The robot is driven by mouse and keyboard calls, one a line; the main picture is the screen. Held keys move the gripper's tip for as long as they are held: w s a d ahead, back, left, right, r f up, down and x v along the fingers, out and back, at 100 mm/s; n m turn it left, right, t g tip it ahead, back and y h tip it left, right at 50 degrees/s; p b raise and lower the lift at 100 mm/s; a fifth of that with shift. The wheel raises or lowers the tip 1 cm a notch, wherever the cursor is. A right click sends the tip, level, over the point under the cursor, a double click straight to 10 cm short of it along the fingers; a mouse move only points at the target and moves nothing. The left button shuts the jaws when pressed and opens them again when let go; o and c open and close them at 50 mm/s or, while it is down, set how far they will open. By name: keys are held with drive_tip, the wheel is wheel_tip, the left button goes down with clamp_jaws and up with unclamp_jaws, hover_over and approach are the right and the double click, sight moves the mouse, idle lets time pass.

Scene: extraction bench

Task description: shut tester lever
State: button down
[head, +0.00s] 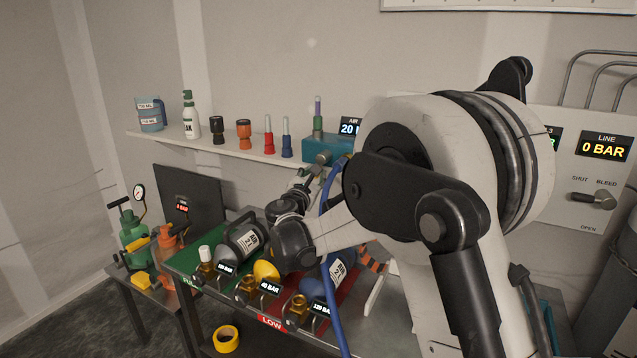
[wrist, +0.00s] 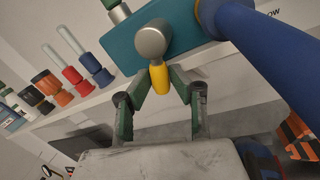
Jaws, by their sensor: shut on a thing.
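The tester is a teal-blue box (head: 322,149) on the wall shelf, with a blue hose at its right side. In the wrist view the tester (wrist: 190,32) fills the upper middle, with a round grey knob on its front and a yellow lever (wrist: 159,80) pointing down from the knob. My gripper (wrist: 163,77) has its two fingertips closed on either side of the yellow lever. In the head view my gripper (head: 318,172) reaches up to the tester's underside; the lever is hidden there. A display by the tester reads AIR and 20, partly hidden by my arm.
The shelf (head: 240,144) holds red, blue and orange fittings (head: 268,136) left of the tester. Below, several cylinders (head: 240,240) with gauge tags lie on the bench. The blue hose (head: 328,230) hangs close beside my arm. A line panel (head: 600,170) stands right.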

drive_tip(key=a+r+m+h+b, duration=0.1)
drive_tip(key=m, duration=0.3)
drive_tip(key=w+a+r+m+h+b, duration=0.1)
drive_tip(key=m, duration=0.3)
drive_tip(key=r+m+b, duration=0.1)
drive_tip(key=m+b, duration=0.1)
drive_tip(key=m, duration=0.2)
drive_tip(key=shift+w+a+t+h, duration=0.15)
drive_tip(key=shift+a+t+h, duration=0.15)
drive_tip(key=shift+a+h, duration=0.1)
drive_tip(key=shift+r+m+h, duration=0.25)
drive_tip(key=shift+r+m, duration=0.05)
drive_tip(key=shift+m, duration=0.7)
drive_tip(key=shift+r+m+h, duration=0.25)
drive_tip(key=shift+m, duration=0.75)
drive_tip(key=c, duration=1.5)
unclamp_jaws()
drive_tip(key=shift+c, duration=0.2)
drive_tip(key=shift+a, duration=0.1)
drive_tip(key=v, duration=1.2)
drive_tip(key=shift+r, duration=0.25)
